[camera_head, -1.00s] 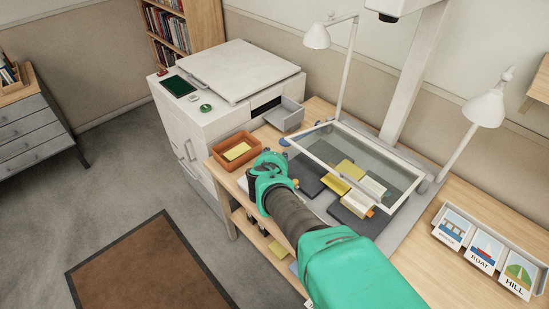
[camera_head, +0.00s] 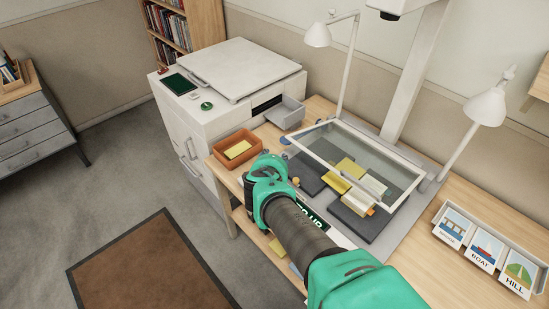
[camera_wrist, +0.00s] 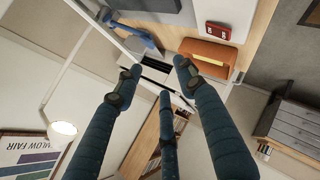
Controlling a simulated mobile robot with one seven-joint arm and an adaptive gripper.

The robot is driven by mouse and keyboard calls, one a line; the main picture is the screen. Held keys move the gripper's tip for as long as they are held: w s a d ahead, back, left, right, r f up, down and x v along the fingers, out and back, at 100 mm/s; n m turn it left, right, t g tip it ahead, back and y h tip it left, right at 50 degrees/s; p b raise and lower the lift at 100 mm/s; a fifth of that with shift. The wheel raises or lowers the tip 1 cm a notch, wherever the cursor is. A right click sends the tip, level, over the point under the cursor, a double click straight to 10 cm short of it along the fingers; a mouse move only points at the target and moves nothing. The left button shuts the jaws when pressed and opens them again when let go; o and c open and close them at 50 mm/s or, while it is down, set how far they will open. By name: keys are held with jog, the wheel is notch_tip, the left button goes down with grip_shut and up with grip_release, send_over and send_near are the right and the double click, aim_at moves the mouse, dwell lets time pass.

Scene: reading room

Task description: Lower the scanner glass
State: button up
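The scanner glass (camera_head: 388,168) is a clear pane in a pale frame. In the head view it is raised and tilted over the scanner bed, with a gap beneath it. On the dark book cradle (camera_head: 358,222) under it lie an open book (camera_head: 372,186) and yellow pieces. My gripper (camera_wrist: 155,78) is open and empty in the wrist view, its fingers spread. In the head view my arm's teal end is left of the glass's front edge, near the table's front, apart from the frame; the fingers are hidden there. Part of a pale frame crosses behind the fingers in the wrist view.
An orange tray (camera_head: 250,144) with yellow paper stands at the table's left end, close to my arm's end. A white machine (camera_head: 215,112) stands behind it. Two lamps, one left (camera_head: 317,36) and one right (camera_head: 485,108), flank the scanner column (camera_head: 412,75). Picture cards (camera_head: 484,250) stand at right.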

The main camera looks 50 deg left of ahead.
jog(key=v, duration=0.6)
dwell(0.3)
jog(key=shift+c, duration=0.3)
jog(key=shift+r, duration=0.1)
jog(key=c, duration=0.8)
jog(key=shift+w+a+r+m, duration=0.15)
jog(key=shift+w+r+m, duration=0.2)
jog(key=shift+r+m, duration=0.05)
grip_shut()
jog(key=w+a+r+m+g+h+p, duration=0.1)
jog(key=w+a+r+m+h+p, duration=0.25)
jog(key=w+m, duration=0.35)
jog(key=w+a+r+m+h+p, duration=0.2)
jog(key=w+a+r+m+p, duration=0.25)
jog(key=w+m, duration=0.2)
jog(key=w+a+f+m+g+h+p, duration=0.2)
jog(key=w+a+f+m+g+p, duration=0.2)
jog(key=m, duration=0.5)
jog(key=shift+w+a+f+m+g+p, duration=0.4)
jog(key=shift+w+a+f+p, duration=0.75)
jog(key=shift+a+p, duration=0.6)
